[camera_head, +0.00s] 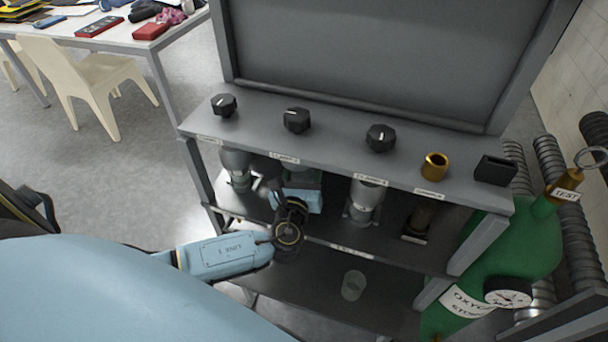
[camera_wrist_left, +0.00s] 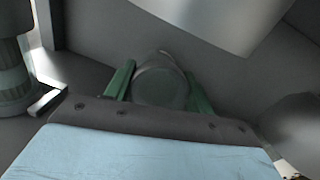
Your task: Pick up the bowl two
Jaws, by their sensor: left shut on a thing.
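In the left wrist view, my left gripper (camera_wrist_left: 159,76) has its two green fingers on either side of a round, translucent grey bowl (camera_wrist_left: 160,88), shut on it. I take this to be bowl two; no label shows on it. In the head view, my left arm reaches into the rack's middle level, below the knob ledge. The fingers and the held bowl are hidden there by the ledge and my own wrist. My right gripper is not in view.
The ledge (camera_head: 330,150) carries black knobs (camera_head: 297,120) and a brass ring (camera_head: 435,165). Metal fittings (camera_head: 365,198) stand on the shelf beside my wrist. A clear glass (camera_head: 353,285) stands on the lower shelf. A green oxygen cylinder (camera_head: 525,255) is at the right.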

